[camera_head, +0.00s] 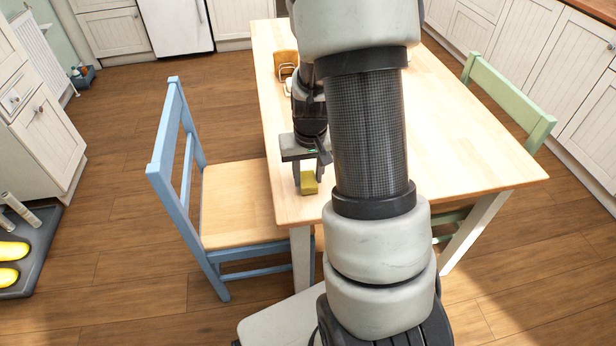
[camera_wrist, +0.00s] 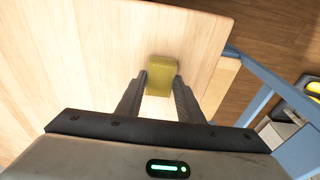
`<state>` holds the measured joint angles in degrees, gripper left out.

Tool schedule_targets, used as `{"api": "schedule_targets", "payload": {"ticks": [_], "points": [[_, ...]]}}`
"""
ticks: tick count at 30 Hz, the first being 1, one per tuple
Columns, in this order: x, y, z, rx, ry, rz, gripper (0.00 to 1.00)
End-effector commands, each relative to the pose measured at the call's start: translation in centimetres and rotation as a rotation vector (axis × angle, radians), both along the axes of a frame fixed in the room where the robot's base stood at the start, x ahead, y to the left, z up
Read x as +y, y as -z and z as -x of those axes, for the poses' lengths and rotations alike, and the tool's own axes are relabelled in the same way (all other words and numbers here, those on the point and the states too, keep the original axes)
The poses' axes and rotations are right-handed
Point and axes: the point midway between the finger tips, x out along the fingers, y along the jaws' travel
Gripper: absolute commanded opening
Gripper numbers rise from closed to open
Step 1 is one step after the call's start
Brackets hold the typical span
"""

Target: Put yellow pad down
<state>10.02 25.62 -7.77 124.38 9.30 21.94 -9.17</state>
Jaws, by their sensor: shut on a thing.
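The yellow pad (camera_head: 308,183) is a small olive-yellow block at the left front part of the wooden table (camera_head: 470,165). In the wrist view the pad (camera_wrist: 161,76) sits between the two fingertips of my gripper (camera_wrist: 160,88), which is shut on it. In the head view my gripper (camera_head: 308,165) is over the table near its left edge. The pad looks at or just above the tabletop; I cannot tell whether it touches. My arm hides part of the table's middle.
A blue chair (camera_head: 180,165) with a wooden seat stands close to the table's left side. A green chair (camera_head: 510,95) is at the right. A brown item in a rack (camera_head: 286,66) is farther back on the table. The tabletop right of my arm is clear.

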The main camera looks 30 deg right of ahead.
Motion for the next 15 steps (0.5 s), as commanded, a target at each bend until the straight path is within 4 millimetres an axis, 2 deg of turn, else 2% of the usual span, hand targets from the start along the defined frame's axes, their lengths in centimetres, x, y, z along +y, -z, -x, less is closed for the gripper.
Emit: {"api": "schedule_targets", "payload": {"ticks": [11,12,15], "points": [[-0.03,0.61,-0.06,-0.002,0.001,0.000,0.13],[-0.03,0.45,-0.06,-0.002,0.001,0.000,0.39],[-0.03,0.43,-0.05,-0.002,0.001,0.000,0.52]]}}
